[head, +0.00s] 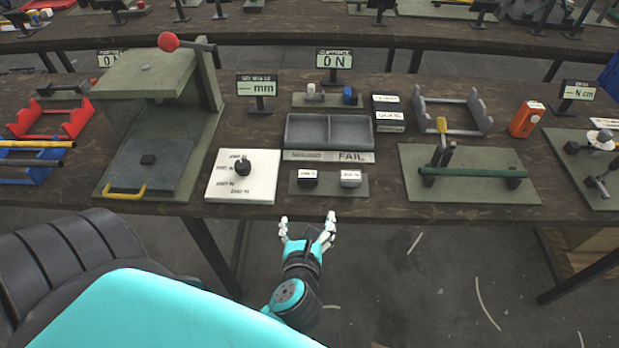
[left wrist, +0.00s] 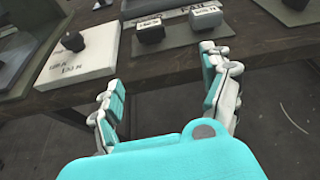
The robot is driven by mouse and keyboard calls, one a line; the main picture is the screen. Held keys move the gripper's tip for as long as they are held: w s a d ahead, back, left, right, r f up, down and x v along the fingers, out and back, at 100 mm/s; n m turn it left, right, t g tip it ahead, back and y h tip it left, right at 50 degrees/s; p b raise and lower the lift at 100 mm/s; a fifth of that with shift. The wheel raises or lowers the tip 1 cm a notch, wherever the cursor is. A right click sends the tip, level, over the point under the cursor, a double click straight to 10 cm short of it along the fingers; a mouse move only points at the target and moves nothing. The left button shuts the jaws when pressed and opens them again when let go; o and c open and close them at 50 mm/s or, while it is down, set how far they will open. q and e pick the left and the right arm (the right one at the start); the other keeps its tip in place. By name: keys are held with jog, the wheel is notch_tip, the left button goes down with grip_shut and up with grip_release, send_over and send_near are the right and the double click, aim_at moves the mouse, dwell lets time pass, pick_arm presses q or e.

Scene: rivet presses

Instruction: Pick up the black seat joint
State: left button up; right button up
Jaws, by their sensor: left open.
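A small black rounded piece, which looks like the black seat joint (head: 243,166), sits on a white printed board (head: 222,188) near the table's front edge. In the left wrist view the black piece (left wrist: 73,41) is at the upper left, on the white board (left wrist: 75,66). My left gripper (head: 307,220) is open and empty, in front of the table edge, to the right of and nearer than the board. Its two spread fingers (left wrist: 162,67) also show in the left wrist view, with nothing between them. My right gripper is not in view.
Right of the board is a small plate (head: 329,188) with a black and a grey block. Behind it stands a grey divided tray (head: 329,128) marked FAIL. Left is a press (head: 160,110) with a red ball lever and yellow handle. The space before the table edge is clear.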

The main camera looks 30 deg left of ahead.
pick_arm(q)
notch_tip(320, 180, up, 3)
jog(key=a+y, duration=0.1)
jog(key=a, duration=0.1)
jog(key=p, duration=0.1)
send_near(308, 175)
jog(key=shift+m, duration=0.3)
jog(key=x, duration=0.5)
jog(key=shift+s+a, duration=0.25)
jog(key=shift+a, duration=0.05)
jog(key=x, duration=0.3)
jog(key=p+x, duration=0.1)
jog(key=x, duration=0.1)
jog(key=shift+w+d+f, duration=0.1)
jog(key=shift+w+f, duration=0.1)
jog(key=shift+w, duration=0.25)
jog(key=c, duration=1.3)
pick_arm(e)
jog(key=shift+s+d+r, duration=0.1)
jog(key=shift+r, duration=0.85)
pick_arm(q)
jog(key=shift+o, duration=0.2)
jog(key=shift+r, duration=0.1)
